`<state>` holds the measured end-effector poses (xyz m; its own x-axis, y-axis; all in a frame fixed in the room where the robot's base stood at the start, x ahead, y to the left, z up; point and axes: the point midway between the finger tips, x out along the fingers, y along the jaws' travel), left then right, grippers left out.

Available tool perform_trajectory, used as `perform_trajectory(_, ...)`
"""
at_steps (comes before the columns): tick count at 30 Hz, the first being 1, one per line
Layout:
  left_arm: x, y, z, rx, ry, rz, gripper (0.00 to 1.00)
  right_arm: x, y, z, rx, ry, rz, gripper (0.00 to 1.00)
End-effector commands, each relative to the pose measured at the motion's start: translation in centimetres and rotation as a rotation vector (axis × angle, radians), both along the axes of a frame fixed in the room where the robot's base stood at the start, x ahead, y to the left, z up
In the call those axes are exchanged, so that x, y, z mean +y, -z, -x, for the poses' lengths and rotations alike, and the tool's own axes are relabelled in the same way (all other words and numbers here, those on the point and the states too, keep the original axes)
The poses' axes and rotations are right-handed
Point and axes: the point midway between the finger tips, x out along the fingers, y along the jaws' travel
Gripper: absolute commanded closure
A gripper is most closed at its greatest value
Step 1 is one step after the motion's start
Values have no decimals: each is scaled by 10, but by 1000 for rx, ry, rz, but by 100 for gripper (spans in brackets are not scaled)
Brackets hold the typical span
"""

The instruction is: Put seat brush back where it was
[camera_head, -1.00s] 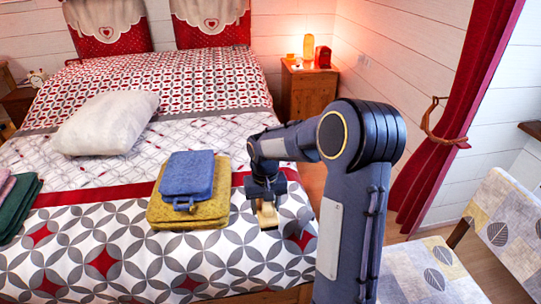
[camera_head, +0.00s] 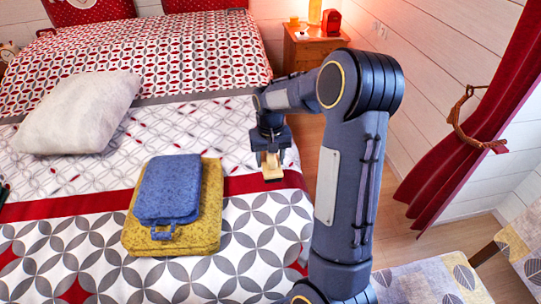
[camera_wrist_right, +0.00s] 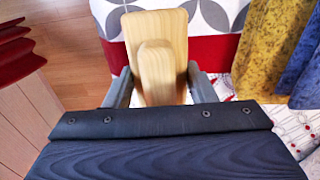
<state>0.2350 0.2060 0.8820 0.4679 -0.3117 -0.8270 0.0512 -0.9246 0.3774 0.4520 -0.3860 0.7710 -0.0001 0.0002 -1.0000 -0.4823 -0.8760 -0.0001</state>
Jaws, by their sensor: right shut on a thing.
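The seat brush has a pale wooden body (camera_wrist_right: 157,38) and a raised wooden grip. In the head view the brush (camera_head: 271,168) hangs from my right gripper (camera_head: 268,150), with a dark underside at its lower end. The right gripper is shut on it; both fingers show beside the wood in the right wrist view (camera_wrist_right: 158,88). The brush is above the right edge of the bed (camera_head: 258,215), right of the folded towels; any contact with the bed is hard to tell. My left gripper is not in view.
A blue folded towel (camera_head: 170,188) lies on a yellow one (camera_head: 205,235) on the bed. A white pillow (camera_head: 78,112) lies further left. A nightstand (camera_head: 310,52) with a lit lamp stands behind. A patterned chair (camera_head: 435,283) and red curtain (camera_head: 465,140) are right. Wooden floor (camera_wrist_right: 65,60) lies beside the bed.

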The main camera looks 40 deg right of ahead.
Motion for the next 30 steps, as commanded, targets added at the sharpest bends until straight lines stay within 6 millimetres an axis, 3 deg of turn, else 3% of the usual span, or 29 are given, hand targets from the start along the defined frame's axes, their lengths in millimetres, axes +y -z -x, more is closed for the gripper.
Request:
perform_trajectory(9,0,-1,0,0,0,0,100,-49,37,-61,1,3,0,71)
perform_trajectory(15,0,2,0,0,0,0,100,-67,74,-84,1,1,0,71)
perform_trajectory(25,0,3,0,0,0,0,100,-79,96,-98,0,1,0,71)
perform_trajectory(30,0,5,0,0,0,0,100,-78,121,-97,2,1,-1,71)
